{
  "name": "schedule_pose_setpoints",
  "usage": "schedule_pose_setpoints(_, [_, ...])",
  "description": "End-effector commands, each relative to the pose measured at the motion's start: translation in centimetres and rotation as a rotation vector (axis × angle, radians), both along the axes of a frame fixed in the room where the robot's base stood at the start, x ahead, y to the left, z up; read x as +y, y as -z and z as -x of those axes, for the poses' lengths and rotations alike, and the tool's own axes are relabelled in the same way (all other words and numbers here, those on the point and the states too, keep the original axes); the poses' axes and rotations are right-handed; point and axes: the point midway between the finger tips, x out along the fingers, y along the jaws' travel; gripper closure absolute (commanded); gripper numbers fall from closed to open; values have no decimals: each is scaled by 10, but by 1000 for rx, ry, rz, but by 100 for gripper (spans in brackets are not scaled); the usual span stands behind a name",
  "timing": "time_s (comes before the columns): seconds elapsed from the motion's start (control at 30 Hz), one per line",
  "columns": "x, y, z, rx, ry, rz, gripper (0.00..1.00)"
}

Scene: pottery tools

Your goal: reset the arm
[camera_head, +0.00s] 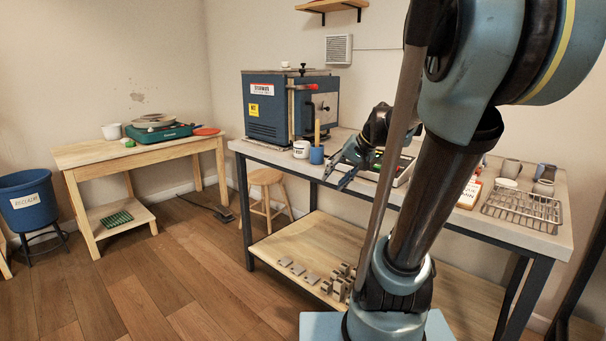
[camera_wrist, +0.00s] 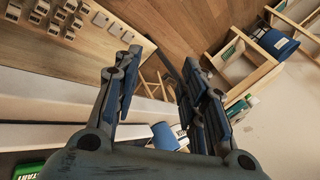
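My gripper (camera_head: 343,170) is by the front edge of the workbench (camera_head: 268,153), just right of a blue cup (camera_head: 316,155) in the head view. Its fingers point down and to the left. In the wrist view my gripper (camera_wrist: 162,60) has its two dark blue fingers spread well apart, with nothing between them. The blue cup shows below and between the fingers in the wrist view (camera_wrist: 165,136). My arm crosses the right half of the head view and hides part of the bench.
A blue kiln (camera_head: 270,108) and a white mug (camera_head: 301,149) stand on the bench's left part. A wire rack (camera_head: 522,206) lies at its right end. Grey pieces (camera_head: 340,280) lie on the lower shelf.

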Motion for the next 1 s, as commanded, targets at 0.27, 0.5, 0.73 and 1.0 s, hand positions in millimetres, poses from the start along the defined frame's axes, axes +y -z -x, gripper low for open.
schedule_pose_setpoints(0.27, [-22, 54, 88, 49, -63, 217, 61])
schedule_pose_setpoints(0.5, [-52, 100, 151, 85, -108, 405, 61])
schedule_pose_setpoints(0.73, [-76, 131, 187, 107, -134, 532, 61])
schedule_pose_setpoints(1.0, [-83, 138, 196, 113, -141, 567, 61])
